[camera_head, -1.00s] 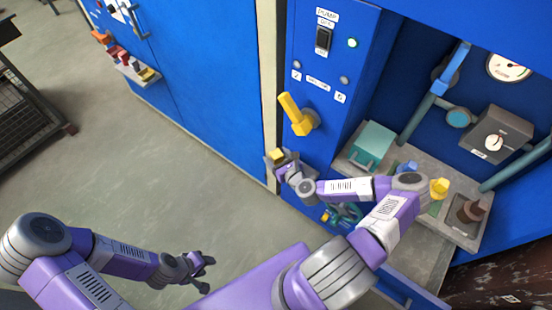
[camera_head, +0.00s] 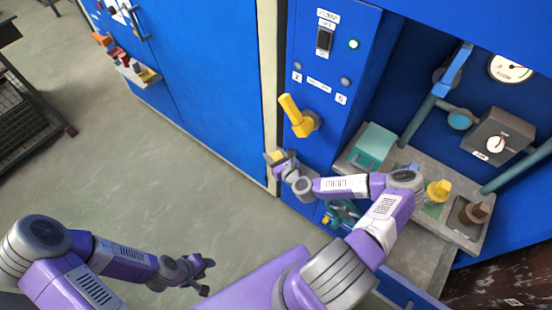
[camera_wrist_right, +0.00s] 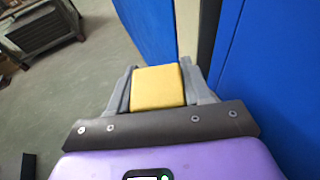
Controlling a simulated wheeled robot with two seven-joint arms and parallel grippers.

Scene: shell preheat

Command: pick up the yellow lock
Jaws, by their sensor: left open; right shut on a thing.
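The yellow lock (camera_wrist_right: 157,88) is a block with a yellow face, held between the two fingers of my right gripper (camera_wrist_right: 160,92). In the head view the yellow lock (camera_head: 274,156) shows small at the tip of my right gripper (camera_head: 280,164), in front of the cabinet's pale edge strip. The gripper is shut on it, and the lock is clear of any surface. The lock's underside is hidden. My left gripper (camera_head: 205,275) is open and empty over the bare floor at the lower left.
A yellow handle (camera_head: 299,117) juts from the blue pump panel (camera_head: 325,80). A grey shelf (camera_head: 403,152) at the right holds a teal box (camera_head: 372,145), a yellow knob piece (camera_head: 438,190) and a brown piece (camera_head: 473,212). A rack (camera_head: 140,72) with colored items hangs on the left door.

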